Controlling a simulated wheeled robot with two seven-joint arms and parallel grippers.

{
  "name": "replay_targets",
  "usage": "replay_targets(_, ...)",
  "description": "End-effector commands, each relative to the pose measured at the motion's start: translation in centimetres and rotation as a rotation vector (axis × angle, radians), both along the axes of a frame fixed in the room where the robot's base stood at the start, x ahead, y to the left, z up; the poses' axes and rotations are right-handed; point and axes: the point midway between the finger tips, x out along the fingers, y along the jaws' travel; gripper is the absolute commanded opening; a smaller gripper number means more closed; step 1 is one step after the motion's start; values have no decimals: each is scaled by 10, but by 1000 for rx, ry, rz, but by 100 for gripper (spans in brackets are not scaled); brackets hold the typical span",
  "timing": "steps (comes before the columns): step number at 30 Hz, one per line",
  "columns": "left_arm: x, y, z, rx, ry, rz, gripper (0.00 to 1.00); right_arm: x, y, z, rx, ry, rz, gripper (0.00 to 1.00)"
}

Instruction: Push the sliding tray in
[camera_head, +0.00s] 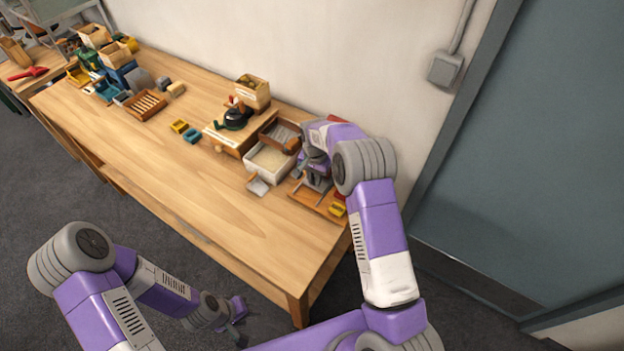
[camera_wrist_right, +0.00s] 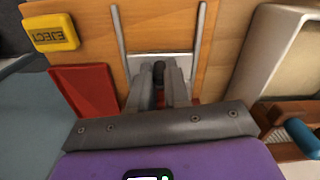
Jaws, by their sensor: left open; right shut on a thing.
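The sliding tray (camera_wrist_right: 182,60) shows in the right wrist view as a pale grey plate between two metal rails on a wooden base (camera_wrist_right: 85,20). Its dark rounded knob (camera_wrist_right: 158,68) stands between the fingers of my right gripper (camera_wrist_right: 158,90). My right gripper is shut on this knob, and the fingers hide part of the plate. In the head view the right gripper (camera_head: 312,165) is over the base at the table's right end, and my arm hides much of the tray. My left gripper (camera_head: 238,315) is open and empty, low in front of the table.
A white bin (camera_head: 268,163) stands close by on the left. The wall is behind. The front middle of the table (camera_head: 170,160) is clear.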

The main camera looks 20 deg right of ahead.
Motion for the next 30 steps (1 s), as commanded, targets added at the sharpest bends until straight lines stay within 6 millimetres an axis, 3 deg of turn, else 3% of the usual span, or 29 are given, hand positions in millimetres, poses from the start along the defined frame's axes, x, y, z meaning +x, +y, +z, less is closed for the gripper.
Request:
replay_targets(2,0,0,0,0,0,0,43,1,0,1,-1,-2,2,0)
replay_targets(3,0,0,0,0,0,0,43,1,0,1,-1,-2,2,22)
replay_targets(7,0,0,0,0,0,0,43,0,0,1,-1,-2,2,42)
replay_targets(17,0,0,0,0,0,0,43,0,0,3,-1,-2,1,42)
replay_targets(30,0,0,2,0,0,0,43,1,0,67,-1,-4,1,42)
